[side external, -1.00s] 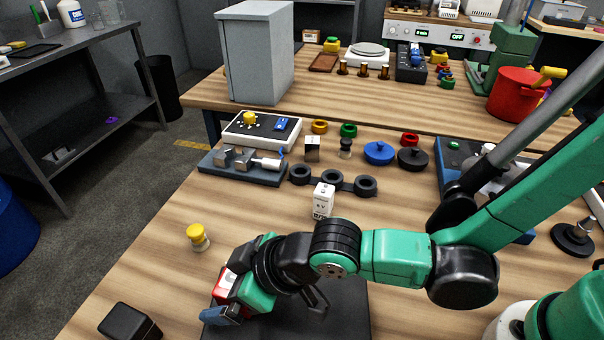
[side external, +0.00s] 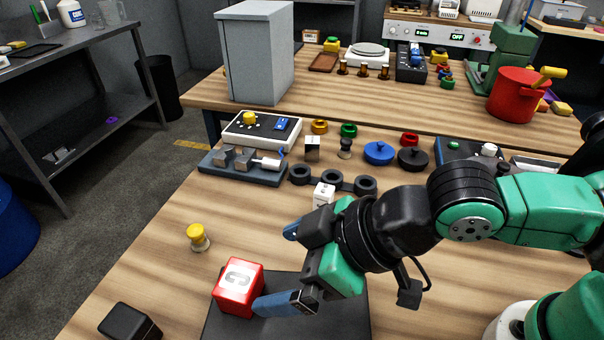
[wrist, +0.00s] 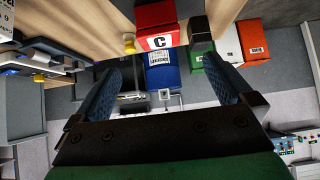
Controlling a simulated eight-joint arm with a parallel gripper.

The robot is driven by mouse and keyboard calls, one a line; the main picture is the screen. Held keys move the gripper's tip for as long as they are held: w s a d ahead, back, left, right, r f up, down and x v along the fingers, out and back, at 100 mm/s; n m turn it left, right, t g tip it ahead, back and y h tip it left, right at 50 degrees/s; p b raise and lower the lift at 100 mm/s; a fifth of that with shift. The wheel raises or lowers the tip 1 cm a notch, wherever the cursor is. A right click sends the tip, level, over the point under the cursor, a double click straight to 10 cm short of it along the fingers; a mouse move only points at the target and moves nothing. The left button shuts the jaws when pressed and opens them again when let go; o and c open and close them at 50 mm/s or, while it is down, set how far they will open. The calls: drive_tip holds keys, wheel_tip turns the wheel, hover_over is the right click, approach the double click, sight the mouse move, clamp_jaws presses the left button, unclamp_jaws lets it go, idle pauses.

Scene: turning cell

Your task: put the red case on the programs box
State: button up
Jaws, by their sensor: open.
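The red case (side external: 226,297) has a white label with a grey C on top and stands near the left edge of a black flat slab (side external: 345,305). The case also shows at the top of the wrist view (wrist: 178,15). My gripper (side external: 278,268) is open and empty, just right of the case, its blue fingers spread and apart from it. Both fingers show in the wrist view (wrist: 162,76). A blue box (wrist: 163,78) with a white label lies beyond the case there; its words are too small to read. I cannot tell which thing is the programs box.
A black block (side external: 130,322) and a yellow knob piece (side external: 198,237) are left of the slab. A white block (side external: 322,194) stands behind my gripper. Green, white and orange (wrist: 254,40) boxes show at right in the wrist view.

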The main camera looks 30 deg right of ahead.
drive_tip(key=w+d+m+h, duration=0.2)
drive_tip(key=d+m+h, duration=0.1)
drive_tip(key=d, duration=0.8)
drive_tip(key=w+d+r+m+h, duration=0.1)
drive_tip(key=d+m, duration=0.5)
drive_tip(key=d, duration=0.6)
drive_tip(key=shift+w+d+t+h, duration=0.3)
drive_tip(key=shift+w+h, duration=0.4)
drive_tip(key=shift+h, duration=0.5)
